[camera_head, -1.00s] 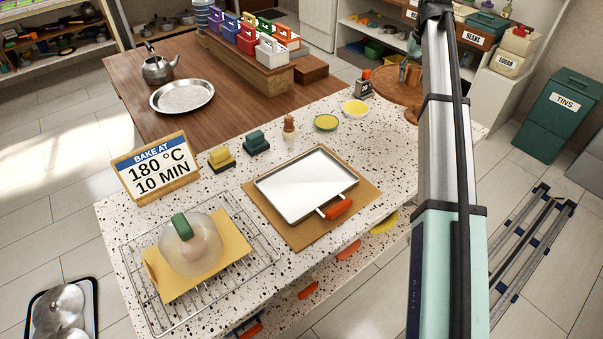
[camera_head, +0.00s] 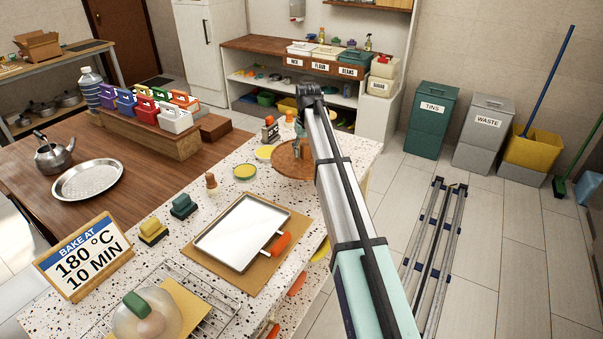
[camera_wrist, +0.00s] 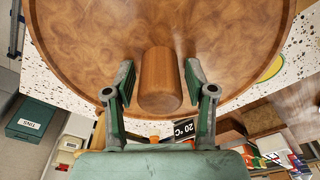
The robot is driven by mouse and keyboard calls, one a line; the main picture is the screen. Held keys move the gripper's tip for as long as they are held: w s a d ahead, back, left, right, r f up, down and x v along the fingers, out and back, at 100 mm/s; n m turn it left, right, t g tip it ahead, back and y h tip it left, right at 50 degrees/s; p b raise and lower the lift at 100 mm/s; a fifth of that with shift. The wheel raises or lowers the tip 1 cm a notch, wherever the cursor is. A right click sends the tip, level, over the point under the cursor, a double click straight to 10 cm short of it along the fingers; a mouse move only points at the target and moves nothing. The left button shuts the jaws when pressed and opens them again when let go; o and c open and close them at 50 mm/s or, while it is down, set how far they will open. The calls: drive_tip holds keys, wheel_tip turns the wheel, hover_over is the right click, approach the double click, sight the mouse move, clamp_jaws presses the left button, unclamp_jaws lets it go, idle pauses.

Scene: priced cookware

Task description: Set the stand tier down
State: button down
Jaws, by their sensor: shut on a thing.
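The stand tier (camera_head: 288,168) is a round brown wooden disc with a raised rim and a thick wooden post (camera_wrist: 158,75). It is at the far end of the speckled counter in the head view, looking roughly level. Whether its underside touches the counter is hidden. My gripper (camera_wrist: 160,84) is shut on the tier's post, with one green-grey finger on each side. In the head view my gripper (camera_head: 298,150) stands above the disc, small and partly covered by my arm.
A baking tray (camera_head: 241,233) lies nearer on a brown mat. The counter's right edge is close to the tier.

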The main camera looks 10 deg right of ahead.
wheel_tip(320, 180, down, 10)
drive_tip(key=shift+f+p, duration=0.2)
drive_tip(key=shift+p, duration=0.95)
drive_tip(key=shift+f, duration=0.1)
drive_tip(key=shift+c, duration=1.9)
unclamp_jaws()
drive_tip(key=r+b, duration=0.1)
drive_tip(key=r, duration=0.3)
drive_tip(key=s+r+b, duration=0.1)
drive_tip(key=r, duration=0.3)
drive_tip(key=r+b, duration=0.1)
drive_tip(key=r, duration=0.3)
drive_tip(key=shift+s+r, duration=0.1)
drive_tip(key=shift+s, duration=0.15)
